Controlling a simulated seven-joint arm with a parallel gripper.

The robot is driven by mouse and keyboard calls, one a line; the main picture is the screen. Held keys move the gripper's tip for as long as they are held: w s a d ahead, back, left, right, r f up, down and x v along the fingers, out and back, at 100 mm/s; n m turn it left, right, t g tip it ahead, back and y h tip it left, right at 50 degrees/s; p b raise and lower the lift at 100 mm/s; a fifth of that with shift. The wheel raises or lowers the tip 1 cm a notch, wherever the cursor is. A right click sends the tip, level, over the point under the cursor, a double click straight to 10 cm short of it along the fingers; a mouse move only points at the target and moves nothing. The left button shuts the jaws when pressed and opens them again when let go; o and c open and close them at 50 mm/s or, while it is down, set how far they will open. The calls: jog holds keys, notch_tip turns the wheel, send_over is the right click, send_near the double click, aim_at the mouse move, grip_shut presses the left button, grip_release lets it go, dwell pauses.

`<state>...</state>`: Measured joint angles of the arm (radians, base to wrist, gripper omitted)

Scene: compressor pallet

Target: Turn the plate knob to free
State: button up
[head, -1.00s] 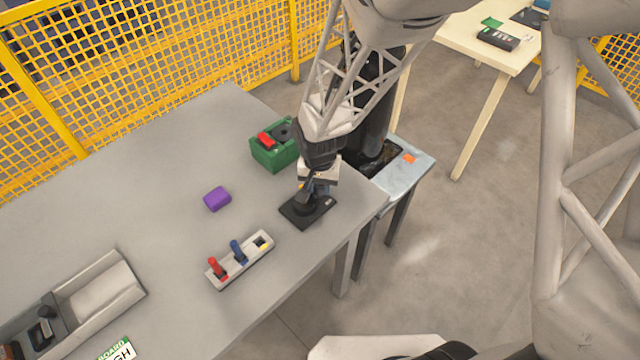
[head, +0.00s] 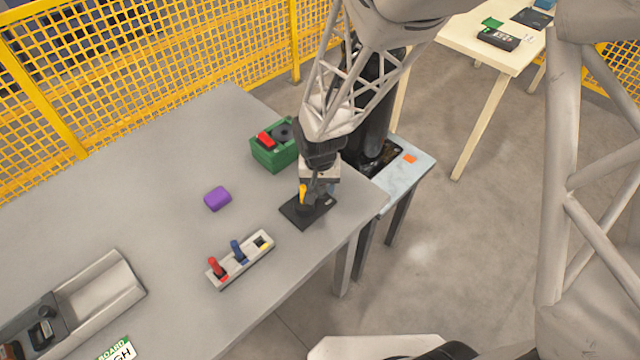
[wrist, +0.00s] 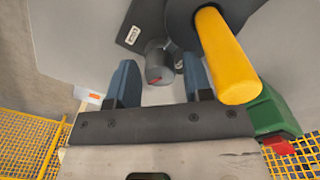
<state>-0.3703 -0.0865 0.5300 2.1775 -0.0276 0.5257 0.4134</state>
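A black plate (head: 296,212) lies on the grey table near its right edge; part of it also shows in the wrist view (wrist: 143,14). A yellow handle (head: 303,190) stands up from it on a round dark base; it looms large in the wrist view (wrist: 225,55). A short dark grey knob (wrist: 159,66) with a small red mark sits by the plate. My gripper (wrist: 160,78) is over the plate in the head view (head: 316,197). Its two blue-grey fingers are apart, with the knob showing between them and gaps on both sides. Contact cannot be seen.
A green box (head: 270,156) with a red part stands behind the plate. A purple block (head: 217,198) lies to the left. A pale switch strip (head: 232,272) with red and blue levers is in front-left. A grey tray (head: 128,275) is at far left.

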aim_at(321, 186)
jog(key=shift+m, duration=0.5)
jog(key=m, duration=0.3)
jog(key=shift+m, duration=0.3)
jog(key=m, duration=0.5)
notch_tip(321, 186, up, 8)
jog(key=shift+n, duration=1.2)
jog(key=shift+s+r+n, duration=0.1)
jog(key=shift+n, duration=1.05)
jog(key=shift+s+r+n, duration=0.1)
jog(key=shift+n, duration=1.05)
jog(key=shift+d, duration=0.1)
